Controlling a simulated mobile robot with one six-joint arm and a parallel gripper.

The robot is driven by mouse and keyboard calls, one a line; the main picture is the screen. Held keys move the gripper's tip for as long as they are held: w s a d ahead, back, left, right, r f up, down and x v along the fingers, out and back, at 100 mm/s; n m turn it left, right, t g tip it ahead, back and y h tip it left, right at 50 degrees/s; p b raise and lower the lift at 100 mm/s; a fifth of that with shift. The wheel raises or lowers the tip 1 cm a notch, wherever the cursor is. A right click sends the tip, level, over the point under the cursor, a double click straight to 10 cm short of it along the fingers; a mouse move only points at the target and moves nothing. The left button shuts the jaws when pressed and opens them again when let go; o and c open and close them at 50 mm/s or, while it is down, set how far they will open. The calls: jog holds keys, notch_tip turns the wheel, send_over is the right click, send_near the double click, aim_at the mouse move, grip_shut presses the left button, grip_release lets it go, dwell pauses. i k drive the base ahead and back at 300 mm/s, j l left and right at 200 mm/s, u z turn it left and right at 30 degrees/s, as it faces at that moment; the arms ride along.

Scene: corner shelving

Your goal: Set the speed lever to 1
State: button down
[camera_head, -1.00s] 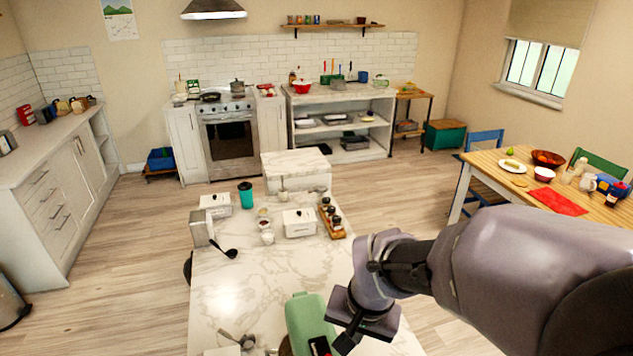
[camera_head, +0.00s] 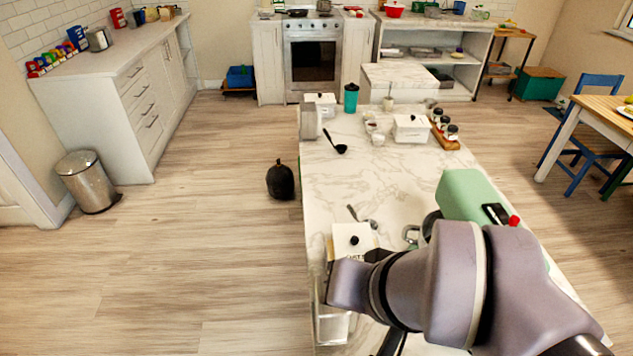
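A light green stand mixer (camera_head: 468,193) stands on the right part of the marble island (camera_head: 345,185). A black panel (camera_head: 496,213) with a red knob (camera_head: 514,220) shows on its near side. I cannot tell whether the red knob is the speed lever, nor read any setting. My grey arm crosses in front of the mixer's lower part and hides it. The wrist end lies left of the mixer, over the near end of the island. My gripper's fingers cannot be made out; a dark piece below the arm may be part of it.
A black ladle (camera_head: 337,146), canisters and a spice rack (camera_head: 446,130) stand farther back.

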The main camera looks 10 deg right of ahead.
aim_at(514, 220)
jog(key=i+j, duration=0.15)
jog(key=j, duration=0.2)
jog(key=i+j+u, duration=0.1)
jog(key=j, duration=0.2)
jog(key=i+j, duration=0.15)
jog(key=j, duration=0.2)
jog(key=i+j+u, duration=0.1)
jog(key=j, duration=0.2)
jog(key=i+z, duration=0.2)
jog(key=z, duration=0.3)
jog(key=i+j+z, duration=0.1)
jog(key=i+z, duration=0.15)
jog(key=z, duration=0.25)
jog(key=i+j+z, duration=0.15)
jog(key=z, duration=0.35)
jog(key=i+j+z, duration=0.2)
jog(key=z, duration=0.3)
jog(key=i+j+z, duration=0.1)
jog(key=j+z, duration=0.55)
jog(key=z, duration=0.3)
jog(key=j+z, duration=0.35)
jog(key=z, duration=0.15)
jog(key=i+j, duration=0.05)
